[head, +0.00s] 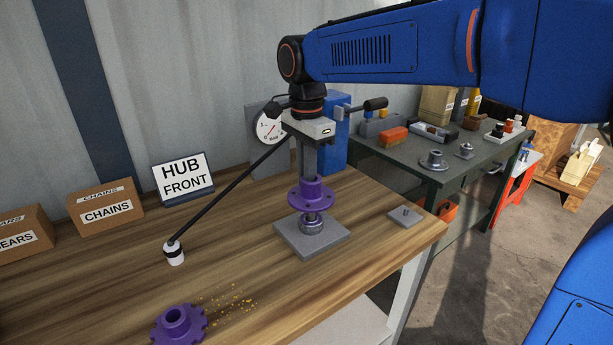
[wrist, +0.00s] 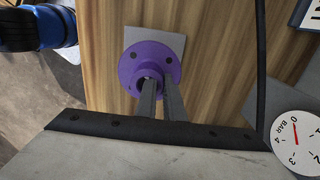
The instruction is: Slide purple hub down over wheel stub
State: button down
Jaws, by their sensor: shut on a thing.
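The purple hub (head: 325,197), a round flange with a raised collar, is upright above the wheel stub (head: 311,226). It also shows in the wrist view (wrist: 172,65). My gripper (head: 311,176) is shut on the hub's collar from above, with its fingers pointing down; they also show in the wrist view (wrist: 160,90). The stub is a metal post with a ringed base on a square grey plate (head: 290,240). The flange is above the ringed base and apart from it. The hub hides the stub's top, so I cannot tell how far the post is inside the bore.
A purple toothed sprocket (head: 178,326) lies at the front, near yellow crumbs (head: 228,299). A black rod with a white end (head: 174,254) slants left of the hub. A small grey plate (head: 405,216) lies right. Gauge (head: 268,130) and sign (head: 184,177) stand behind.

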jog(key=shift+f, duration=0.95)
jog(key=shift+r, duration=0.75)
jog(key=shift+r, duration=0.25)
jog(key=shift+f, duration=0.35)
dwell(2.4)
jog(key=shift+r, duration=0.35)
jog(key=c, duration=1.8)
grip_release()
